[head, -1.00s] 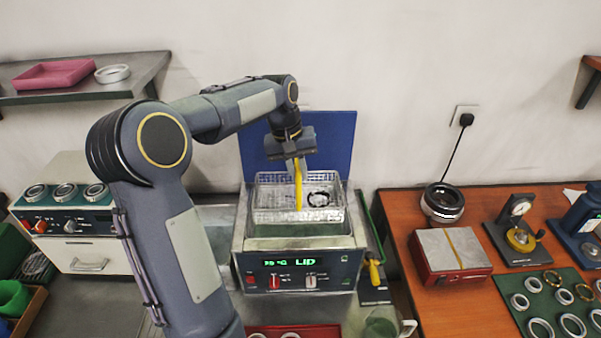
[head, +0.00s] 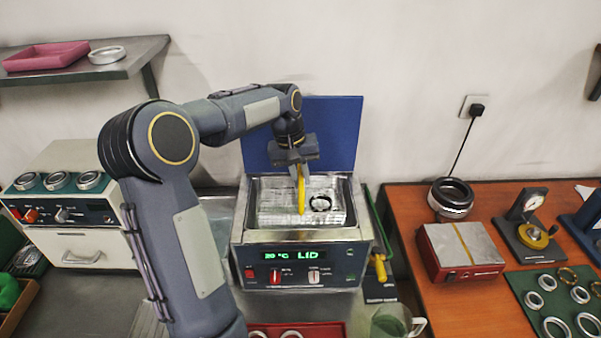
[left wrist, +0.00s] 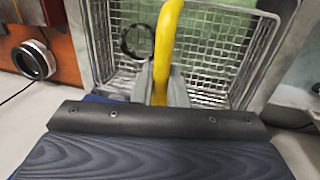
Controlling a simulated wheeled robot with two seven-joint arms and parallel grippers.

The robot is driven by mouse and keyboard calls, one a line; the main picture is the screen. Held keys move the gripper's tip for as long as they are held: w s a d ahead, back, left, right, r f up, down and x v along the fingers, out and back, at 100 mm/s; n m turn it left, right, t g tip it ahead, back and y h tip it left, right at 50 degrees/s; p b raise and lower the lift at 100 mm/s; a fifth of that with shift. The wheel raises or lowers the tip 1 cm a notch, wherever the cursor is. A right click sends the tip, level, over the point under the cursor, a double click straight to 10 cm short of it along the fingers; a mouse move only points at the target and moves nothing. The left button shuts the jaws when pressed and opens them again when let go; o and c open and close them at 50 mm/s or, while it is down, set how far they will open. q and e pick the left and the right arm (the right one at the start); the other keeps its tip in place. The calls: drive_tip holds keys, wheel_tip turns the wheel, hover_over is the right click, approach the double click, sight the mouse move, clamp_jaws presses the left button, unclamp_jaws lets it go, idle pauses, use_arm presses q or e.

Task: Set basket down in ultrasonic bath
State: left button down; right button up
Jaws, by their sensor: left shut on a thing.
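In the left wrist view the fingers (left wrist: 160,85) clamp the yellow handle, with the basket mesh (left wrist: 220,60) and the ring (left wrist: 138,42) beyond. Whether the basket touches the bath floor is hidden. My right gripper is out of view.
Right of the bath are a yellow-handled tool (head: 380,268) and a wooden bench with a red-sided block (head: 460,250), a dial gauge (head: 530,215) and a green mat of rings. A red tray (head: 320,330) and a glass beaker (head: 390,322) stand in front.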

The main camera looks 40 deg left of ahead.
use_arm(q)
wheel_tip(320, 180, down, 9)
drive_tip(key=b, duration=0.5)
drive_tip(key=shift+f+b, duration=0.5)
drive_tip(key=shift+f, duration=0.2)
drive_tip(key=shift+w+f, duration=0.1)
drive_tip(key=shift+f, duration=0.1)
drive_tip(key=c, duration=1.4)
unclamp_jaws()
drive_tip(key=shift+o, duration=0.2)
wheel_tip(320, 180, up, 11)
drive_tip(key=p, duration=0.9)
